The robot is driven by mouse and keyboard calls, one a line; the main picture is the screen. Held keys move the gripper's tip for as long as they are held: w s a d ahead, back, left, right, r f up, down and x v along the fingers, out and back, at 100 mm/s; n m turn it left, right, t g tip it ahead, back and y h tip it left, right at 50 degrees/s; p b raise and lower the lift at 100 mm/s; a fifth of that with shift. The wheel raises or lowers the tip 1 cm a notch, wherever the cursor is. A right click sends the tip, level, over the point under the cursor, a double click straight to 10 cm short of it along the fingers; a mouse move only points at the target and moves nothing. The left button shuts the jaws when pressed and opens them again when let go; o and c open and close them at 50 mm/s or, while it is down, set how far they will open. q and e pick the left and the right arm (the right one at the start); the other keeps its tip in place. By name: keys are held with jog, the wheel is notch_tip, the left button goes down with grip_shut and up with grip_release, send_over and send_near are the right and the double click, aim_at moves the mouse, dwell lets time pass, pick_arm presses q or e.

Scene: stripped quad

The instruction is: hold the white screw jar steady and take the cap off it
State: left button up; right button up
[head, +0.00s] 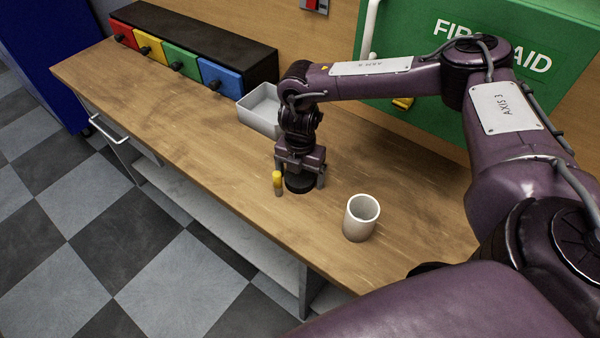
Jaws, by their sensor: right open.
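The white screw jar (359,222) stands upright on the wooden bench near its front edge. Its top is open and no cap sits on it. My right gripper (300,187) points down over the bench, to the left of the jar and apart from it. Its fingers are open. A round black piece (299,184), which looks like the cap, shows low between the fingers. I cannot tell whether it touches them or rests on the bench. My left gripper is not in view, and nothing holds the jar.
A pale open bin (257,112) stands behind my right gripper. A black drawer unit (205,38) with coloured fronts is at the back left. A green first aid cabinet (430,115) hangs behind my right arm. The bench (150,95) is clear at the left.

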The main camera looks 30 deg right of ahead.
aim_at(300, 175)
jog(key=shift+r, duration=0.55)
notch_tip(300, 175, up, 7)
jog(key=shift+f+b, duration=0.1)
jog(key=shift+b, duration=0.85)
notch_tip(300, 175, up, 4)
jog(key=shift+r+p, duration=0.25)
jog(key=shift+p, duration=0.4)
